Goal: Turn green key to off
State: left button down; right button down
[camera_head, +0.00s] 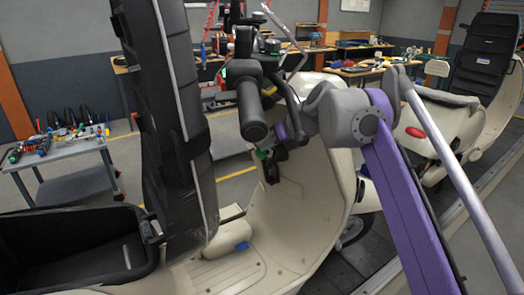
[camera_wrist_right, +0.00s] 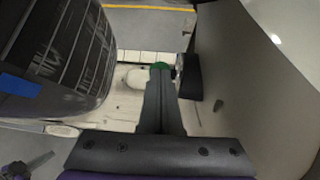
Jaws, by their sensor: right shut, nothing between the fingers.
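The green key (camera_head: 262,154) shows as a small green spot on the inner front panel of the cream scooter (camera_head: 310,190), below the handlebar. In the right wrist view the green key (camera_wrist_right: 160,66) is just beyond my fingertips, partly hidden by them. My right gripper (camera_wrist_right: 160,78) is shut and empty, its fingers pointing at the key. Whether the fingertips touch the key, I cannot tell. In the head view my right gripper (camera_head: 269,148) is beside the key, mostly dark and small. The key's angle is not clear. My left gripper is not in view.
A black block (camera_wrist_right: 188,76) is right of the key in the wrist view. The handlebar grip (camera_head: 252,112) hangs close above my gripper. The raised black seat (camera_head: 172,110) stands to the left. A grey cart (camera_head: 65,165) and benches are behind.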

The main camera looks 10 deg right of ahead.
jog(key=p+v, duration=0.2)
jog(key=v, duration=0.4)
jog(key=shift+r, duration=0.25)
dwell(0.3)
dwell(0.3)
